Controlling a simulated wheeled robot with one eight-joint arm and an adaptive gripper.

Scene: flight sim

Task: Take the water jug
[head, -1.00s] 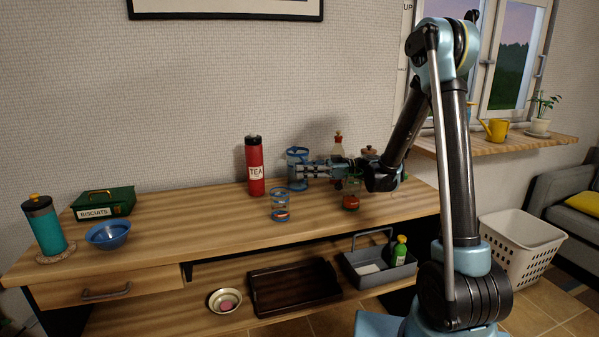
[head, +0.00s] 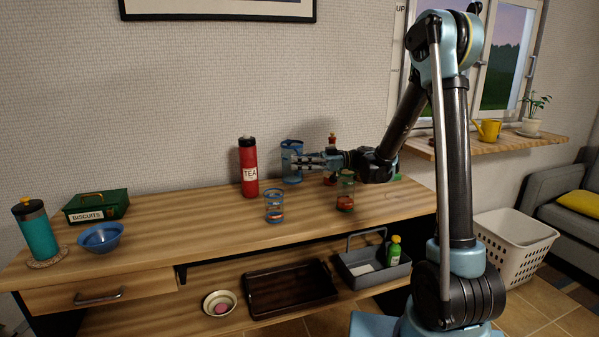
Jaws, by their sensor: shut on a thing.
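The water jug (head: 291,174) is a clear blue-tinted vessel with a blue rim, toward the back of the wooden table, just right of the red tea canister. My gripper (head: 297,161) reaches it from the right, fingers pointing left, and is shut on the jug's upper part. The jug is upright and looks raised slightly off the tabletop. The fingers hide part of its side. Its contents are too small to tell.
A glass with blue bands (head: 274,208) stands in front. A jar with red contents (head: 345,201) and a red-stoppered bottle (head: 332,142) are near my wrist. The table's middle left (head: 180,215) is clear.

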